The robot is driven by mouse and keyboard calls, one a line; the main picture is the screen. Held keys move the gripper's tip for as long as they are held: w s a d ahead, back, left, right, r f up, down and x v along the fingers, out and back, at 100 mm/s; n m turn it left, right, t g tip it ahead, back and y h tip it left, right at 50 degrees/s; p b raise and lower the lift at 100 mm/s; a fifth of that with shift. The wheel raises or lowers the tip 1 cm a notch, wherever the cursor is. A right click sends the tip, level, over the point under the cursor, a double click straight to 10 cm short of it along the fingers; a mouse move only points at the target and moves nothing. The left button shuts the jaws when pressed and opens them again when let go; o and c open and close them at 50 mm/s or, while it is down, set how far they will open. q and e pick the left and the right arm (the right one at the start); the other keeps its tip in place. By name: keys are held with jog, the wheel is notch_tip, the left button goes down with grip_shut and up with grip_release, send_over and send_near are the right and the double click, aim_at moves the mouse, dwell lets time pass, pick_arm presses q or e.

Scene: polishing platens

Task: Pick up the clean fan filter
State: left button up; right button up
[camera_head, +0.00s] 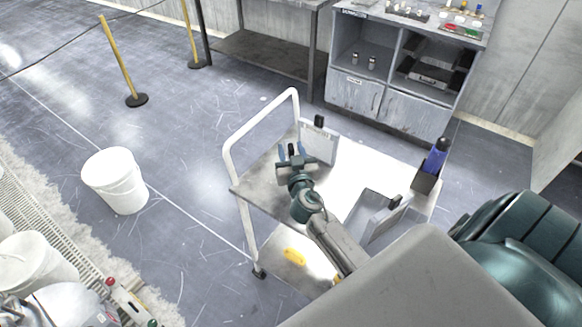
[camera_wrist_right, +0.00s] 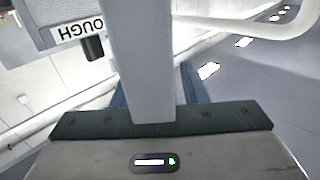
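My right gripper (camera_head: 293,153) is over the near left part of the cart's top (camera_head: 262,188). Its blue fingers stand apart. In the right wrist view the fingers (camera_wrist_right: 158,92) show on both sides of a pale grey bar (camera_wrist_right: 140,60), which hides the space between them; I cannot tell what the bar is. A grey panel (camera_head: 318,146) with a black knob stands just beyond the gripper; in the wrist view a similar panel (camera_wrist_right: 45,38) bears an upside-down label reading "ROUGH". I cannot identify a clean fan filter. My left gripper is out of view.
A grey holder (camera_head: 370,214) and a blue bottle (camera_head: 437,155) in a dark box are on the cart's right. The cart's white handle (camera_head: 262,118) rises at left. A cabinet (camera_head: 385,100) stands behind. A white bucket (camera_head: 114,180) stands left on open floor.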

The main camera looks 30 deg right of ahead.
jog(key=shift+w+d+r, duration=0.15)
jog(key=shift+w+d, duration=0.15)
jog(key=shift+w, duration=0.35)
jog(key=shift+w+d, duration=0.15)
jog(key=shift+w, duration=0.15)
jog(key=shift+w+f, duration=0.15)
jog(key=shift+f, duration=0.05)
jog(key=c, duration=0.3)
grip_shut()
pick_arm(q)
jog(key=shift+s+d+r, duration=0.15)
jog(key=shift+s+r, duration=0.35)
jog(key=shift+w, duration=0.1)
pick_arm(e)
jog(key=shift+r, duration=0.1)
